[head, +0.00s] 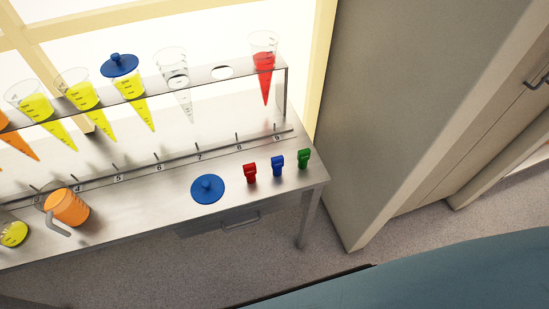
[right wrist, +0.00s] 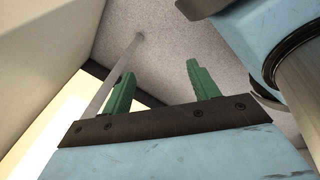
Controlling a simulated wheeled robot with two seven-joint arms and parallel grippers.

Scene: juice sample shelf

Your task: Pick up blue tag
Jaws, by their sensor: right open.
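The blue tag (head: 277,160) stands on the steel table near its right end, between the red tag (head: 250,172) and the green tag (head: 304,158). Nothing touches it. My right gripper (right wrist: 160,85) shows only in the right wrist view. Its two green fingers are spread apart with nothing between them. No tag shows in that view. My left gripper is in neither view.
A blue lid (head: 208,188) lies left of the tags. An orange jug (head: 68,206) stands further left on the steel table (head: 150,200). A rack (head: 200,77) behind holds several cones of juice. A grey cabinet (head: 385,90) stands right of the table.

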